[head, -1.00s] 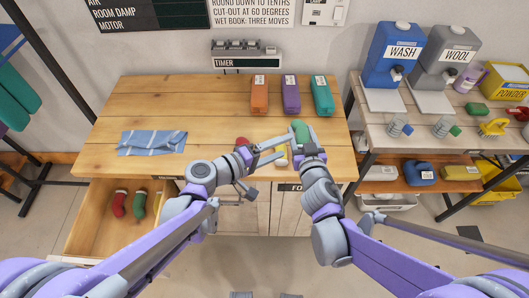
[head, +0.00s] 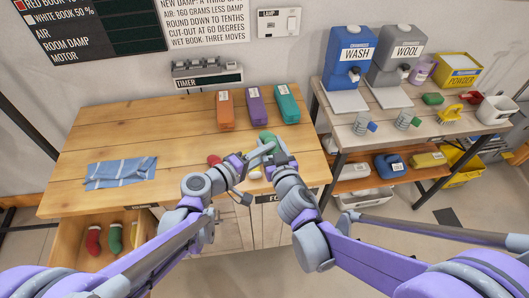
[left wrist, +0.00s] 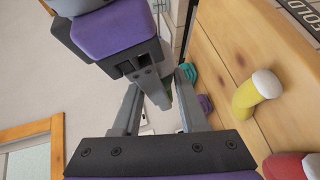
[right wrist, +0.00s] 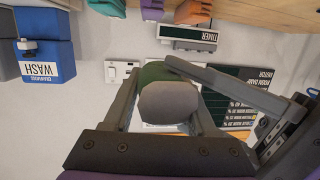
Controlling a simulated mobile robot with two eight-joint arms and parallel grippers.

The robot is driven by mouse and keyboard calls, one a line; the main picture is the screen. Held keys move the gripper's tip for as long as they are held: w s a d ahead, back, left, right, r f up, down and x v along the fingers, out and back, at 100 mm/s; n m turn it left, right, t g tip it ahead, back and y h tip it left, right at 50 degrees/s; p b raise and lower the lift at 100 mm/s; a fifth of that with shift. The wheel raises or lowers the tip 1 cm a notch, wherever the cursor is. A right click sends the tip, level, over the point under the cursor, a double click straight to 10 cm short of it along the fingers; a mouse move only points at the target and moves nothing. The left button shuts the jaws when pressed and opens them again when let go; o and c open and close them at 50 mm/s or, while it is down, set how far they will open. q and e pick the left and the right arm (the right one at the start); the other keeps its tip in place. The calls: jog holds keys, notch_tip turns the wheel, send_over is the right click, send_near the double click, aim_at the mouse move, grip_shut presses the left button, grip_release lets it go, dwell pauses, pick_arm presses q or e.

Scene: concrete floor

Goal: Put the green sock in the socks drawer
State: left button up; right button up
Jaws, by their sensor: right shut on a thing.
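The green sock (head: 268,141) is held up over the front right of the wooden table. My right gripper (head: 277,158) is shut on it; the right wrist view shows its pale grey end (right wrist: 168,101) between the fingers. My left gripper (head: 262,152) is close beside the right one. In the left wrist view its fingers (left wrist: 158,108) are apart, near the right gripper's fingers; contact with the sock cannot be told. The open drawer (head: 68,238) at the table's lower left holds a red sock (head: 94,240) and another green sock (head: 115,238).
A red sock (head: 214,160) and a yellow sock (left wrist: 258,92) lie on the table near the left gripper. A blue striped cloth (head: 120,173) lies at left. Orange (head: 226,110), purple (head: 256,106) and teal (head: 287,103) containers stand at the back. The table's middle is clear.

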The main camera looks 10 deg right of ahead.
pick_arm(q)
grip_shut()
pick_arm(e)
jog(key=o, duration=1.4)
